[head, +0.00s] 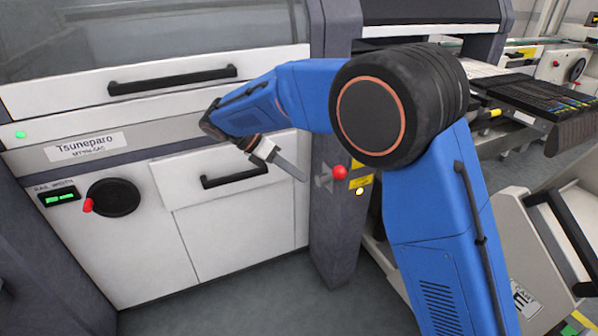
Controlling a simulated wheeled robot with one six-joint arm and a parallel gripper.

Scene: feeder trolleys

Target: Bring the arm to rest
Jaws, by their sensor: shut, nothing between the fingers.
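My blue arm rises from the lower right, bends at a large dark joint and reaches left in front of a white and grey machine. My gripper (291,167) hangs at the arm's far end and points down to the right. Its fingers are together with nothing between them. It appears in front of the machine's lower drawer and apart from it, though the depth is hard to judge. Part of the machine behind the arm is hidden.
The machine front has an upper handle (172,80), a lower handle (235,176), a black hand wheel (113,198) and a red button (340,172). A feeder trolley (517,207) stands at right, close to my arm. The grey floor (250,303) is clear in front.

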